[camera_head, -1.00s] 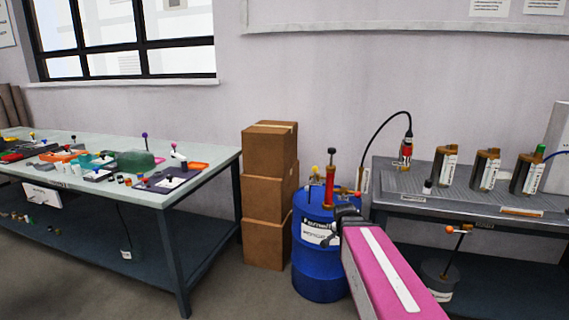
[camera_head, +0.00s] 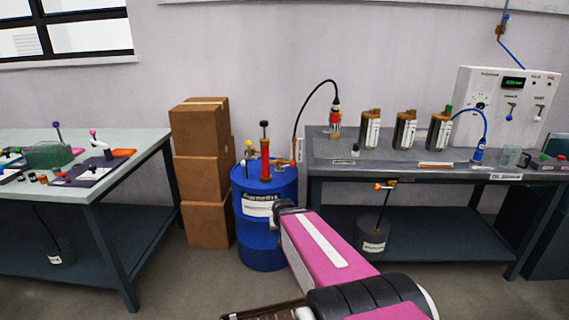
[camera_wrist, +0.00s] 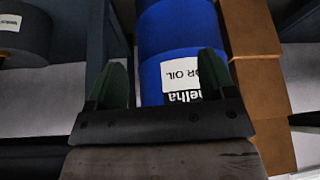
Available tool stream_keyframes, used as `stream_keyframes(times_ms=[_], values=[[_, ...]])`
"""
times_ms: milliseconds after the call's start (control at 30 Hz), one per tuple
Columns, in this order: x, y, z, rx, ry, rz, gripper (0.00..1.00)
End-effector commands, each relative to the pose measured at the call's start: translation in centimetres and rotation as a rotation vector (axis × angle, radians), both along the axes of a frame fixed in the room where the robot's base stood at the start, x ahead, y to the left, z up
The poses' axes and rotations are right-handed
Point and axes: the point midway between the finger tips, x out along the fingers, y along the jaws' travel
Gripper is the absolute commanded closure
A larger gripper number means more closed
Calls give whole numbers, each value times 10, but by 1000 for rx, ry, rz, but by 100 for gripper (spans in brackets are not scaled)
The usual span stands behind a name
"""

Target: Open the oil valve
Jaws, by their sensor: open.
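A blue drum (camera_head: 264,243) stands on the floor between the boxes and the right bench. A red pump (camera_head: 265,162) with a black top knob rises from its lid, with a yellow-tipped lever (camera_head: 243,162) at its left and a small brass fitting (camera_head: 282,163) at its right. I cannot tell which part is the oil valve. An orange-handled valve (camera_head: 386,186) also sits under the right bench. In the wrist view my gripper (camera_wrist: 160,75) is open and empty, with the drum (camera_wrist: 165,25) and its upside-down "OIL" label beyond the fingers. The drum top is not visible there.
Stacked cardboard boxes (camera_head: 203,172) stand left of the drum. The left bench (camera_head: 140,143) holds small parts.

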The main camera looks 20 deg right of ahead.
Motion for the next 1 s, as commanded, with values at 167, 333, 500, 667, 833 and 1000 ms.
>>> stream_keyframes(times_ms=[167, 333, 500, 667, 833, 1000], values=[[65, -27, 7, 0, -302, -65, 23], [113, -52, 28, 12, -600, -107, 23], [147, -75, 54, 33, -897, -128, 23], [165, -95, 82, 61, -1169, -123, 23], [169, -108, 104, 94, -1390, -103, 23], [167, -112, 115, 111, -1497, -84, 23]])
